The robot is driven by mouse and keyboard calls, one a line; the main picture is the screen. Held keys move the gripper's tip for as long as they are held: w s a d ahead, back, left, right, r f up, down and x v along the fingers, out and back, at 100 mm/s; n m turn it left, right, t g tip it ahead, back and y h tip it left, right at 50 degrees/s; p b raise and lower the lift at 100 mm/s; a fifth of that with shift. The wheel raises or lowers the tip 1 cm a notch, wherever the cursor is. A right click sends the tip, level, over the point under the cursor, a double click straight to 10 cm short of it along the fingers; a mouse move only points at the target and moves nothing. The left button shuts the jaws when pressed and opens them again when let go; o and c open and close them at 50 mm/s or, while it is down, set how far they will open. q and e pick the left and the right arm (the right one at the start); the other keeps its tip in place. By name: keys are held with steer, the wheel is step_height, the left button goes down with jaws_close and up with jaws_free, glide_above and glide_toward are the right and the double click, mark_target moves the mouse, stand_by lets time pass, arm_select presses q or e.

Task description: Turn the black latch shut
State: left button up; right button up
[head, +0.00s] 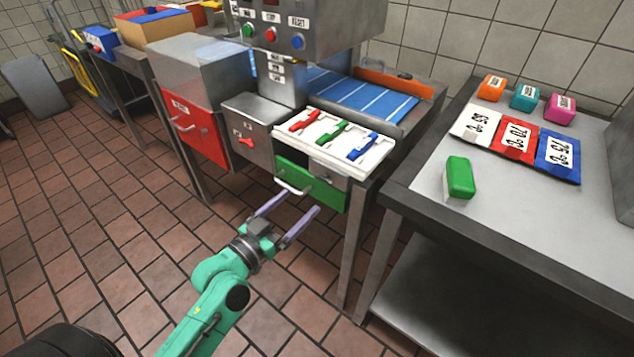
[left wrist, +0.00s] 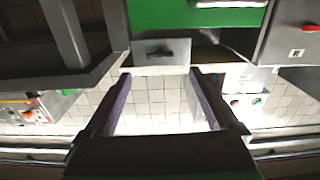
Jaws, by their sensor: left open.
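The black latch (left wrist: 155,53) sits on a small grey metal box (left wrist: 178,45) in the left wrist view and lies roughly level across its face. In the head view the grey box (head: 330,172) is above the green drawer front (head: 325,195), under the white tray; the latch is too small to make out clearly there. My left gripper (head: 297,208) is open and empty, with its two purple fingers pointing at the green front. In the left wrist view the fingers (left wrist: 160,75) are apart on either side below the latch, not touching it. My right gripper is not in view.
A white tray (head: 376,158) with red, green and blue handled pieces is above the box. A red switch (head: 246,141) is on a grey box to the left. A steel table (head: 480,215) with a green block (head: 460,178) stands right. Tiled floor is clear around my arm.

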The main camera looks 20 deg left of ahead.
mark_target(322, 181)
arm_select(q)
steer(key=x, duration=0.8)
steer(key=shift+p, duration=0.4)
steer(key=c, duration=1.4)
steer(key=shift+o, duration=0.2)
steer(key=shift+n, duration=0.3)
steer(key=n+p, duration=0.2)
steer(key=n, duration=0.1)
steer(key=shift+r, duration=0.1)
steer(key=n+p, duration=0.1)
steer(key=n, duration=0.3)
steer(key=shift+n+p, duration=0.4)
steer(key=n+p, duration=0.1)
steer(key=n, duration=0.3)
steer(key=shift+n, duration=0.3)
steer(key=shift+n+p, duration=0.4)
steer(key=shift+n, duration=1.8)
